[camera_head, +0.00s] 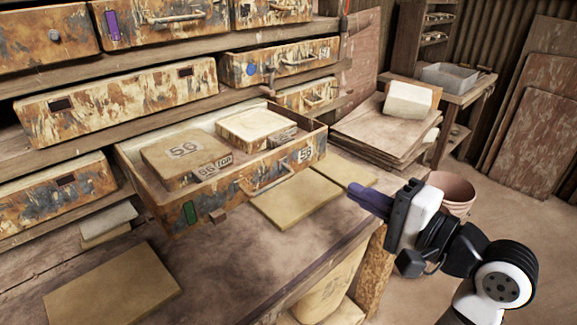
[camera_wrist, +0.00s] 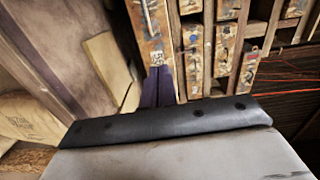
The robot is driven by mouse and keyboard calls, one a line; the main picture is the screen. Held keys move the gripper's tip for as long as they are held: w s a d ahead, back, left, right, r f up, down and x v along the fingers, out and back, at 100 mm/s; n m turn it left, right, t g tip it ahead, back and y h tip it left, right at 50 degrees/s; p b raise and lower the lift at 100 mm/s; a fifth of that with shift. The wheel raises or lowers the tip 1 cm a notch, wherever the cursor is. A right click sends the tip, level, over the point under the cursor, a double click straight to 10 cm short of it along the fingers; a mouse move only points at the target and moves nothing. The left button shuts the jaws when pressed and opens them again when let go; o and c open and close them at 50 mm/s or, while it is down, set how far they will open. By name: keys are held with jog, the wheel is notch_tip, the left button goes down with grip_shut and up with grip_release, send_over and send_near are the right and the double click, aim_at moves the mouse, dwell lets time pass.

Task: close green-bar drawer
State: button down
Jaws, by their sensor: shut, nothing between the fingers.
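The green-bar drawer (camera_head: 247,180) stands pulled out over the workbench in the head view, with a green bar (camera_head: 190,213) at the left of its worn front and a metal handle (camera_head: 266,180) in the middle. Blocks marked 56 lie inside it. My gripper (camera_head: 362,201) is shut and empty, to the right of the drawer front and apart from it, over the bench's front edge. In the wrist view my shut fingers (camera_wrist: 158,87) point toward a worn drawer front with a 56 label (camera_wrist: 158,58), which seems to be the same drawer. The green bar is not clear there.
Flat tan tiles (camera_head: 297,198) lie on the bench under and beside the drawer. Other worn drawers (camera_head: 118,100) fill the shelves above and to the left. A stack of boards (camera_head: 385,130) and a bucket (camera_head: 452,190) are to the right.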

aim_at(291, 157)
jog(key=shift+m, duration=0.3)
jog(key=p+x, duration=0.2)
jog(key=x, duration=1.1)
jog(key=shift+w+a+f+p, duration=0.1)
jog(key=shift+w+a+p, duration=0.1)
jog(key=shift+w+p, duration=0.15)
